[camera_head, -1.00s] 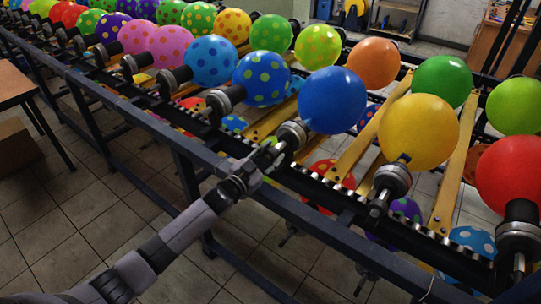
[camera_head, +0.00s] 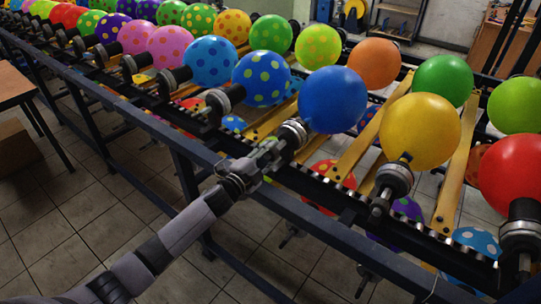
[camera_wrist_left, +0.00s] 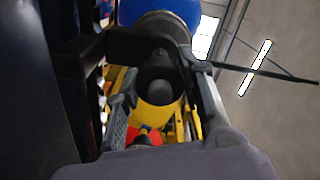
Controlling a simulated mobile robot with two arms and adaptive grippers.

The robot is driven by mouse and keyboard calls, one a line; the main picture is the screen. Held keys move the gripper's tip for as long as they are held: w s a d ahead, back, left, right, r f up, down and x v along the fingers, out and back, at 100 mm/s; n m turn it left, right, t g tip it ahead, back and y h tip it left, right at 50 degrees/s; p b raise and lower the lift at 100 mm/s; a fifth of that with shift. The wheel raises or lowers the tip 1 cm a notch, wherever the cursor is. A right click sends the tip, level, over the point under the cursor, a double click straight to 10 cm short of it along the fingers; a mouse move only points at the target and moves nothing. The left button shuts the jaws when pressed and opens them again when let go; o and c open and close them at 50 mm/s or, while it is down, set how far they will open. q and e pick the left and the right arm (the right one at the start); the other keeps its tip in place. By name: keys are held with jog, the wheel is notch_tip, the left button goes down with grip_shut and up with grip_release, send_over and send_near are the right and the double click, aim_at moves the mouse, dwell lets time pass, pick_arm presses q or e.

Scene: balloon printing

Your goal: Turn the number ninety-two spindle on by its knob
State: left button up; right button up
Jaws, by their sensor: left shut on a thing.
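The spindle (camera_head: 293,132) carrying the plain blue balloon (camera_head: 333,100) stands on the near rail of the rack. No number can be read on it. My left gripper (camera_head: 280,150) reaches up from the lower left to the back end of this spindle. In the left wrist view, the dark round knob (camera_wrist_left: 160,90) is between the two fingers of the left gripper (camera_wrist_left: 157,104), which are shut on it. The blue balloon shows above it in that view (camera_wrist_left: 160,10). In the head view the gripper hides the knob. My right gripper is not in view.
A spindle with a yellow balloon (camera_head: 419,132) stands to the right, and one with a dotted blue balloon (camera_head: 262,78) to the left. The toothed black rail (camera_head: 335,190) and blue frame beam (camera_head: 340,228) run below. The tiled floor (camera_head: 60,225) in front is clear.

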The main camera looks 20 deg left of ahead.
pick_arm(q)
jog(key=shift+m, duration=1.1)
jog(key=o, duration=1.1)
jog(key=shift+o, duration=0.2)
jog(key=shift+s, duration=0.1)
jog(key=v, duration=1.2)
